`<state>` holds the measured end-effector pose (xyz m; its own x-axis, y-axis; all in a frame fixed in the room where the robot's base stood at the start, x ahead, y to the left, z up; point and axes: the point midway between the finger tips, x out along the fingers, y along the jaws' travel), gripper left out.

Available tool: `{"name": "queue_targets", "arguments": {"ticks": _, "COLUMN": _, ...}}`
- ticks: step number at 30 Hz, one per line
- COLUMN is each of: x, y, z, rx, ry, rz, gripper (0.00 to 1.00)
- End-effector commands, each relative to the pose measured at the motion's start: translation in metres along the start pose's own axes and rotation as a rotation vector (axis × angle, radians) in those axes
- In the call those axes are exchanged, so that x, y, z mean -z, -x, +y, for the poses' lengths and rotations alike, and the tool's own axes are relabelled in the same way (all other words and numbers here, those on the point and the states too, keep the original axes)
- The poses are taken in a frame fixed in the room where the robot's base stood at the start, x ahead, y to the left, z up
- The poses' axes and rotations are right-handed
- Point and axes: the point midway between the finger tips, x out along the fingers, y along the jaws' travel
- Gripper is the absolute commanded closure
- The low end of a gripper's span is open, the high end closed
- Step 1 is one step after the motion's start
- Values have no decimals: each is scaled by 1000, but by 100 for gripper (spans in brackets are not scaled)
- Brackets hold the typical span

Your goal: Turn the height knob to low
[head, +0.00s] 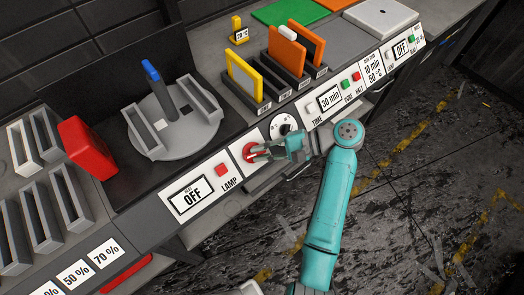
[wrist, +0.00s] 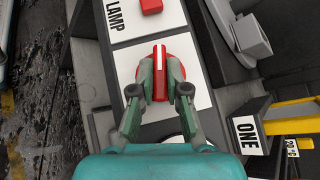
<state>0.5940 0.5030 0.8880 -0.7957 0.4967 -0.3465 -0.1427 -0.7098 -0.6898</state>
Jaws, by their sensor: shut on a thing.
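A red knob (head: 249,152) sits on a white plate on the front panel, right of the LAMP button; it also shows in the wrist view (wrist: 163,58). My gripper (head: 258,153) is shut on this knob, with one finger on each side of its raised grip, as the wrist view (wrist: 160,76) shows. A white line on the grip points toward the LAMP side in the wrist view. No height or low marking is readable; my fingers cover part of the plate. A second, black knob (head: 282,126) is on the panel to the right, partly behind my gripper.
A red LAMP button (head: 221,169) and an OFF display (head: 191,197) are left of the knob. A 30 min display (head: 329,100) with buttons is to the right. A grey round fixture (head: 178,130) with a blue-tipped lever and a yellow-framed panel (head: 244,76) stand on the bench behind.

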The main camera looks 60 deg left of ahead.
Motion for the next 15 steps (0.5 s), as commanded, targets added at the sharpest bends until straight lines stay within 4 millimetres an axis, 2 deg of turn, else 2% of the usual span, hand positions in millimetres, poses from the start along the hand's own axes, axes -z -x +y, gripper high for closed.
{"name": "queue_targets", "arguments": {"ticks": 12, "x": 0, "y": 0, "z": 0, "rx": -5, "ry": 4, "rz": 0, "gripper": 100}}
{"name": "queue_targets", "arguments": {"ticks": 13, "x": 0, "y": 0, "z": 0, "rx": -5, "ry": 4, "rz": 0, "gripper": 78}}
{"name": "queue_targets", "arguments": {"ticks": 15, "x": 0, "y": 0, "z": 0, "rx": -4, "ry": 4, "rz": 0, "gripper": 61}}
